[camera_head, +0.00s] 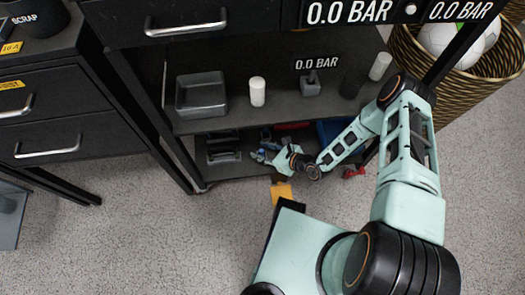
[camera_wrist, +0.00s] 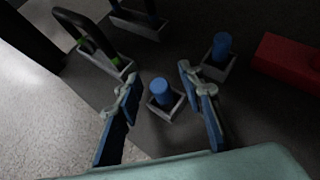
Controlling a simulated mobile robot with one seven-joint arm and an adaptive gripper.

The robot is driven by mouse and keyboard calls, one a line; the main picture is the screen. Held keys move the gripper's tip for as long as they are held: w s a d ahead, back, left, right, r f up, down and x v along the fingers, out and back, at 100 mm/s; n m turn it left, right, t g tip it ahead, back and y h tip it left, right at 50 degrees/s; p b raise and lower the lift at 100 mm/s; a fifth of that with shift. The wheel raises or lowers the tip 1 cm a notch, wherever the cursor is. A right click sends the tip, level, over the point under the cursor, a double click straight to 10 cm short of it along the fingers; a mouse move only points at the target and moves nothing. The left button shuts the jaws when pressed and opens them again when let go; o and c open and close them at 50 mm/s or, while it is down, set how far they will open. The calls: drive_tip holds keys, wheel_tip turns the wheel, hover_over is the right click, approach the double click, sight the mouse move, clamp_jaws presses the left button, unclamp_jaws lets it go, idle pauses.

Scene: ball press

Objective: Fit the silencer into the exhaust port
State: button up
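My gripper (camera_wrist: 158,90) is open, its two blue-padded fingers apart with nothing held between them. A blue cylinder (camera_wrist: 161,92) stands upright in a small square grey holder (camera_wrist: 166,112), ahead of the fingers and between them in the wrist view. A second blue cylinder (camera_wrist: 222,45) stands in a like holder to the right. I cannot tell for sure which piece is the silencer. In the head view my gripper (camera_head: 262,153) reaches into the lower shelf. I cannot make out the exhaust port; a small grey fitting (camera_head: 310,82) stands on the upper shelf.
A grey tray (camera_head: 201,96) and white cylinders (camera_head: 257,91) stand on the upper shelf, above my gripper. A black-handled item (camera_wrist: 86,34) in a holder is at the left of the wrist view; a red box (camera_wrist: 289,64) is at the right. A wicker basket (camera_head: 468,85) stands right.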

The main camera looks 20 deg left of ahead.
drive_tip(key=shift+c, duration=0.7)
clamp_jaws()
drive_tip(key=shift+r, duration=0.15)
